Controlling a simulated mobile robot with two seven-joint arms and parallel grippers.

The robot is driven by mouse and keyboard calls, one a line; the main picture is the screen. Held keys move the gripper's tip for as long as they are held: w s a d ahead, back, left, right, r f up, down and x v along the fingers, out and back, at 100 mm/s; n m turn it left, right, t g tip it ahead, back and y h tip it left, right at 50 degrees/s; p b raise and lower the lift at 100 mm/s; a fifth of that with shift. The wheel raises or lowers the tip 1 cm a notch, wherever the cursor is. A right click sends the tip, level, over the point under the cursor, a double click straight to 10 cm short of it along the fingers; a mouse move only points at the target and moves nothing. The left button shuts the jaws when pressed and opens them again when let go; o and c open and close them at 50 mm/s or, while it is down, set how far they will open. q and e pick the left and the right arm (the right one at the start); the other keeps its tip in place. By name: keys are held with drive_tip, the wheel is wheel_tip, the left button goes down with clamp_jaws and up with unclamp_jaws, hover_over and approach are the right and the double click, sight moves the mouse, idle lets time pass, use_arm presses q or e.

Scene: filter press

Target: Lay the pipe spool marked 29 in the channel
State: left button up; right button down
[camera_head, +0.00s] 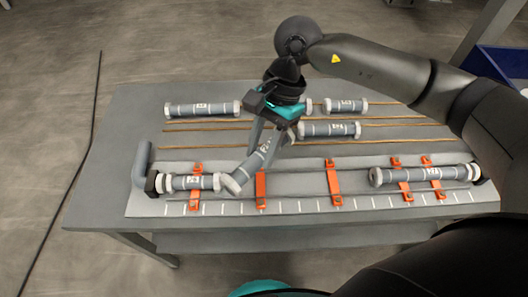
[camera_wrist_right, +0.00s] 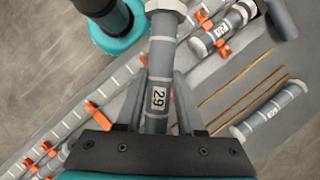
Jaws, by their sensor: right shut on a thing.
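The pipe spool marked 29 (camera_head: 262,153) is grey with pale end flanges. My right gripper (camera_head: 272,128) is shut on it and holds it slanting above the bench, its lower end down at the channel (camera_head: 300,178). That end is beside the right end of a spool (camera_head: 195,182) lying in the channel; I cannot tell if they touch. In the right wrist view, spool 29 (camera_wrist_right: 158,98) runs between the two fingers of my right gripper (camera_wrist_right: 158,78), with its label facing the camera. My left gripper is not seen.
Orange clamps (camera_head: 333,183) cross the channel. Another spool (camera_head: 425,175) lies at its right end, leaving a bare stretch between. Behind, several thin brown rods (camera_head: 400,124) and spare spools (camera_head: 202,108), (camera_head: 330,129), (camera_head: 346,105) lie on the bench.

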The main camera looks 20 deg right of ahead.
drive_tip(key=f+m, duration=0.1)
drive_tip(key=m, duration=0.1)
drive_tip(key=m+t, duration=0.1)
drive_tip(key=m, duration=0.1)
drive_tip(key=shift+a+f+y, duration=0.15)
drive_tip(key=shift+f+y, duration=0.15)
drive_tip(key=shift+f, duration=0.05)
drive_tip(key=m, duration=0.1)
drive_tip(key=m+t, duration=0.1)
drive_tip(key=m, duration=0.1)
drive_tip(key=f+m+t, duration=0.1)
drive_tip(key=m, duration=0.1)
drive_tip(key=shift+w+d+f, duration=0.1)
drive_tip(key=shift+w+d, duration=0.15)
drive_tip(key=shift+d, duration=0.1)
drive_tip(key=shift+f+b, duration=2)
drive_tip(key=shift+f, duration=0.7)
drive_tip(key=shift+f+b, duration=0.9)
drive_tip(key=shift+f, duration=0.1)
drive_tip(key=shift+c, duration=2.2)
unclamp_jaws()
drive_tip(key=shift+d+r, duration=0.1)
